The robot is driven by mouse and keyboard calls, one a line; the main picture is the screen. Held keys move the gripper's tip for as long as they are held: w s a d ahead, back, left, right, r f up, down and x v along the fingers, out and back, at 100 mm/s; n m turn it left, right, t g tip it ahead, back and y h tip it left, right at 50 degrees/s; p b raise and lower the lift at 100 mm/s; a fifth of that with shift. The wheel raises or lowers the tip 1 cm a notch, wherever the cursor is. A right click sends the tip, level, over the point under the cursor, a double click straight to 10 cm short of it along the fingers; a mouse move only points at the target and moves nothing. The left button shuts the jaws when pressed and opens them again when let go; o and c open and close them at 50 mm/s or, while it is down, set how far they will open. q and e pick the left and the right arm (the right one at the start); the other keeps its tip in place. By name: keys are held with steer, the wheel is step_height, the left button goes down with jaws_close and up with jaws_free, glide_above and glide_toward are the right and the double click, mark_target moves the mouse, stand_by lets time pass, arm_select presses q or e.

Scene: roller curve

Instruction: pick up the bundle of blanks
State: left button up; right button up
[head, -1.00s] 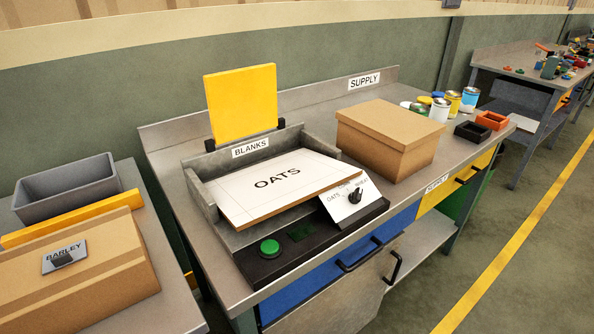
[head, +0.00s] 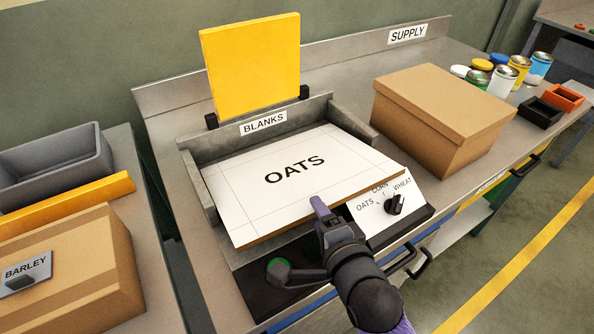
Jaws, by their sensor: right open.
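The bundle of blanks (head: 270,200) is a flat slab with a white top printed OATS and a brown front edge. It lies tilted in the grey tray (head: 205,150) labelled BLANKS, its front edge sticking out over the front. My right gripper (head: 301,242) is open and empty in front of that edge. One purple-tipped finger is at the bundle's front edge; whether it touches cannot be told. The other finger is lower left, over the dark control panel, partly hiding the green button (head: 279,266). My left gripper is not in view.
A selector knob (head: 395,204) marked OATS, CORN, WHEAT sits just right of my gripper. A yellow panel (head: 252,65) stands behind the tray. A closed cardboard box (head: 440,110) is to the right. A BARLEY box (head: 75,265) and grey bin (head: 60,165) are on the left bench.

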steer(key=b+x, duration=0.1)
steer(key=x, duration=0.2)
steer(key=shift+w+f, duration=0.2)
steer(key=shift+w, duration=0.2)
steer(key=shift+w+a, duration=0.2)
steer(key=shift+w, duration=0.15)
jaws_close()
